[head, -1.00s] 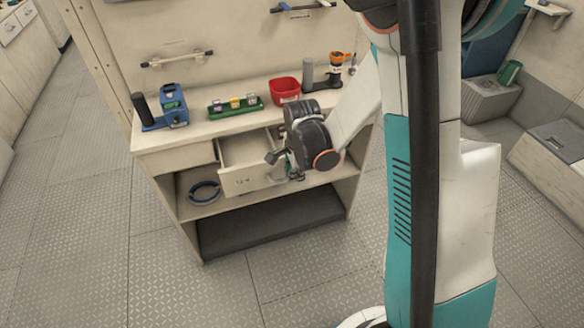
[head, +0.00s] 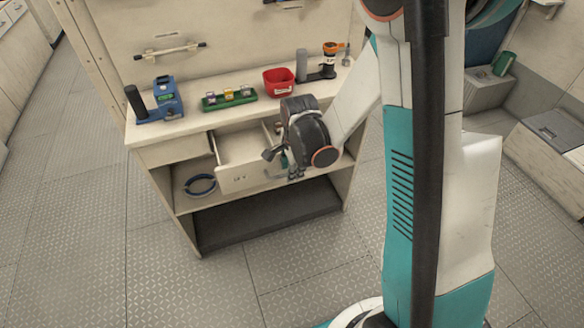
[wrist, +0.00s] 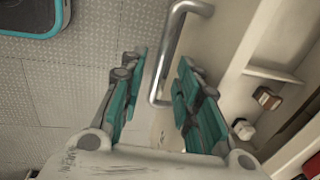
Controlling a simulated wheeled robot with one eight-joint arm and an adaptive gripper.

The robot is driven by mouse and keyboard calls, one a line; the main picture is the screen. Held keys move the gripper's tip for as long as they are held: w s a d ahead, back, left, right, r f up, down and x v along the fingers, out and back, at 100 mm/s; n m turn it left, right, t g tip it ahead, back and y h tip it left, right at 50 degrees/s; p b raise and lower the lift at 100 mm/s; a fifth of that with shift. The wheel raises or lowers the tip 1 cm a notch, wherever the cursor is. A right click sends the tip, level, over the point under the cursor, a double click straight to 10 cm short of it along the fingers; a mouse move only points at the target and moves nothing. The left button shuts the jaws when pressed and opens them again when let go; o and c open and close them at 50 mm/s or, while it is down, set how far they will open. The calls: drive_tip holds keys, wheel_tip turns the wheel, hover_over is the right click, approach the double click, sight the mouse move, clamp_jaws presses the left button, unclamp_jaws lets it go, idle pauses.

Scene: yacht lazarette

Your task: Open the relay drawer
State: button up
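The relay drawer (head: 240,179) stands pulled out of the cabinet, with part of its pale interior showing and faint lettering on its front. My gripper (head: 290,172) is at the right part of the drawer front. In the wrist view, the metal bar handle (wrist: 167,60) lies between the green-padded fingers of my gripper (wrist: 158,92). The fingers are apart, with a visible gap on the left side of the bar. I cannot tell whether the right finger touches it. My wrist hides the drawer's right end in the head view.
On the counter (head: 195,128) stand a blue device (head: 166,98), a green tray (head: 230,101) with small blocks, a red bin (head: 279,82) and a dark stand (head: 320,72). A blue ring (head: 201,185) lies on the shelf below. The floor in front is clear.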

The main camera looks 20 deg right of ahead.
drive_tip(key=shift+r, duration=0.15)
wheel_tip(320, 180, up, 12)
drive_tip(key=s, duration=0.2)
drive_tip(key=shift+f, duration=0.25)
drive_tip(key=shift+s, duration=0.1)
idle(0.4)
drive_tip(key=s+r+n+t, duration=0.2)
drive_tip(key=s+r+n, duration=0.3)
drive_tip(key=s+n, duration=0.3)
drive_tip(key=s+a+r+n+t, duration=0.1)
drive_tip(key=s+r+n+t, duration=0.2)
drive_tip(key=s+r+n, duration=0.3)
drive_tip(key=s+n, duration=0.2)
drive_tip(key=n, duration=0.1)
drive_tip(key=shift+s+n, duration=0.15)
drive_tip(key=shift+n, duration=0.25)
